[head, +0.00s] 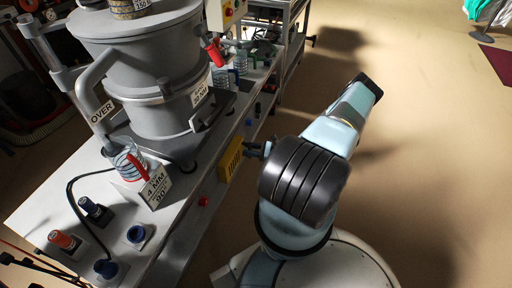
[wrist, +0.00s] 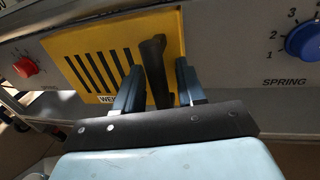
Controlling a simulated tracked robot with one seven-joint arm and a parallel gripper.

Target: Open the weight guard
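The weight guard is a yellow panel with black slots (wrist: 90,62) on the front face of the bench. Its label is partly hidden, with "WEI" readable. In the head view the guard (head: 229,160) is a yellow plate on the bench side. A dark upright handle (wrist: 154,62) stands out from its right part. My gripper (wrist: 160,82) is open, with one finger on each side of the handle. A gap shows at the right finger; contact at the left finger is unclear. In the head view my gripper (head: 250,149) is just right of the guard.
A red knob (wrist: 25,67) is left of the guard, and a blue dial marked SPRING (wrist: 304,42) is to its right. A grey machine (head: 150,70) stands on the bench (head: 190,215). The floor (head: 430,130) right of my arm is clear.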

